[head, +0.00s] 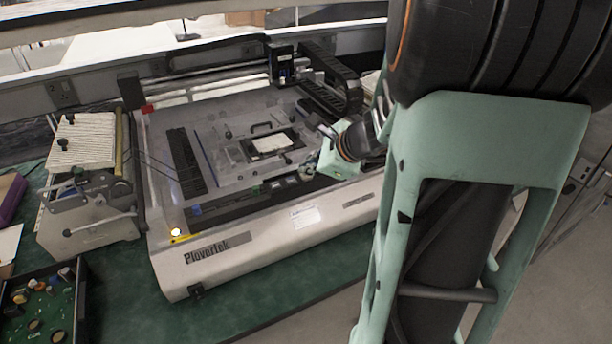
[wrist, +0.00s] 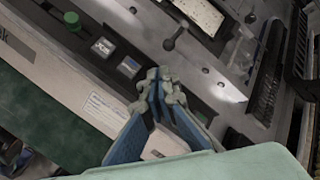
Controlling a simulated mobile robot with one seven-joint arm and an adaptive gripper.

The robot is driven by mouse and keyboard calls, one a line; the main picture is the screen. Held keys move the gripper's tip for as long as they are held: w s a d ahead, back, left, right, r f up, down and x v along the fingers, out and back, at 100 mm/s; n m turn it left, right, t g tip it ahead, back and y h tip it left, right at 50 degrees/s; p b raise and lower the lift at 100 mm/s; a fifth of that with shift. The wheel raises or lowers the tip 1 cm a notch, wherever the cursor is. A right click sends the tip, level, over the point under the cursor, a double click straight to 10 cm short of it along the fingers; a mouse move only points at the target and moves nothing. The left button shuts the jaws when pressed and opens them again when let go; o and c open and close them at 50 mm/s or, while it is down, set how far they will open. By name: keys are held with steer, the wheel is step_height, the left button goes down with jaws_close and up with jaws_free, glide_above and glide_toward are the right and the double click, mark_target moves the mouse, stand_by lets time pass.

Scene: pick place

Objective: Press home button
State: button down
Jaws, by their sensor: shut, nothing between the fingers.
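In the wrist view two small square buttons sit in the machine's dark front strip: a left button (wrist: 103,47) and a right button (wrist: 129,67). Their markings are too small to read, so I cannot tell which is the home button. A round green knob (wrist: 71,18) stands further left on the strip. My gripper (wrist: 160,78) is shut and empty, its fingertips just right of the right button in the picture. I cannot tell their height above the strip. In the head view the arm's end is over the right part of the machine's front, and the fingers are hard to make out.
The Plovertek machine (head: 245,262) stands on a green bench top (head: 128,300). A rail carriage (head: 283,65) and a black cable chain (head: 332,78) are behind. A lever (wrist: 175,38) stands near my fingers. A grey device (head: 90,215) and a parts tray (head: 82,305) are at left.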

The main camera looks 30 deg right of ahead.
mark_target(308, 176)
steer(key=shift+f, duration=0.3)
stand_by(0.5)
steer(key=shift+r+p, duration=0.4)
steer(key=shift+r, duration=0.45)
step_height(308, 176, up, 5)
steer(key=p, duration=0.4)
steer(key=shift+r, duration=0.1)
steer(key=shift+d, duration=0.1)
stand_by(0.3)
